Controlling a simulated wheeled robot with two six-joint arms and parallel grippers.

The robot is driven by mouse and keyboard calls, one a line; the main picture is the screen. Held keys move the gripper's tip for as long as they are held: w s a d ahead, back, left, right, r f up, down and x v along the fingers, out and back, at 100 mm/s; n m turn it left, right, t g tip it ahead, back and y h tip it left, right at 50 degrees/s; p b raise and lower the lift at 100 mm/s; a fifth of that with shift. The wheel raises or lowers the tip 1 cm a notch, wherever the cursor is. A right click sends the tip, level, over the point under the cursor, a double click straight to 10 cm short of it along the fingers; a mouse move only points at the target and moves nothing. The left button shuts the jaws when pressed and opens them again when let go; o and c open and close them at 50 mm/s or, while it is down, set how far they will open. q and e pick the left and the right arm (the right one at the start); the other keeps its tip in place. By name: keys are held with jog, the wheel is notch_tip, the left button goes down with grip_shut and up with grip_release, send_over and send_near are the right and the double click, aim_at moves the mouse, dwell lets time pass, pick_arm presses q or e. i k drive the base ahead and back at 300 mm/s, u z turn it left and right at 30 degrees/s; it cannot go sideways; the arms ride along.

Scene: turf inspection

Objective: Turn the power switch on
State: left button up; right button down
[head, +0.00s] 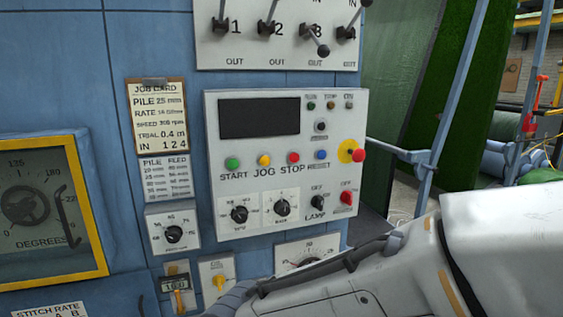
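The control panel (265,135) is a light grey box on the blue wall, with a dark, blank display (259,118). A red switch (346,198) sits at its lower right, with a label above it that seems to read OFF. The label below it is too small to read, so I cannot confirm that it is the power switch. The black LAMP knob (317,202) is just left of it. A large white arm link of mine fills the lower right, below the panel. Neither of my grippers shows.
A red emergency-type button (358,155) on a yellow disc juts from the panel's right edge. START, JOG, STOP and RESET buttons (293,158) line its middle. Levers (272,27) stick out above. A blue post (450,105) and green turf (432,90) stand to the right.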

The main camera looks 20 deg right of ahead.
aim_at(347, 196)
jog(key=z, duration=0.05)
jog(key=k, duration=0.5)
jog(key=z, duration=1.8)
jog(key=i, duration=0.7)
jog(key=u, duration=0.6)
